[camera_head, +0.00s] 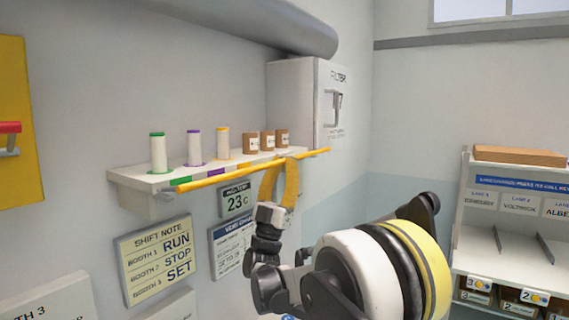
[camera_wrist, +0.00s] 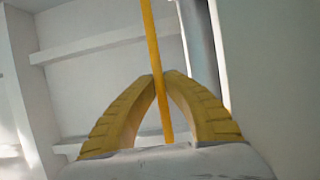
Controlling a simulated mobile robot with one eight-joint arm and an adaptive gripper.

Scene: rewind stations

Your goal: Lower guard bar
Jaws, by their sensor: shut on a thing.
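The yellow guard bar (camera_head: 235,173) runs along the front edge of a white wall shelf (camera_head: 125,178) in the head view. My gripper (camera_head: 281,165) reaches up from below, its yellow fingers at the bar right of its middle. In the wrist view the bar (camera_wrist: 153,45) passes between the two ribbed fingers of my gripper (camera_wrist: 163,78), whose tips close around it. The exact contact is small in the head view.
Green (camera_head: 158,153), purple (camera_head: 194,147) and orange-capped (camera_head: 222,143) spools and several brown containers (camera_head: 267,140) stand on the shelf behind the bar. A filter cabinet (camera_head: 295,95) stands at its right end. Signs, including a shift note (camera_head: 155,260), hang below.

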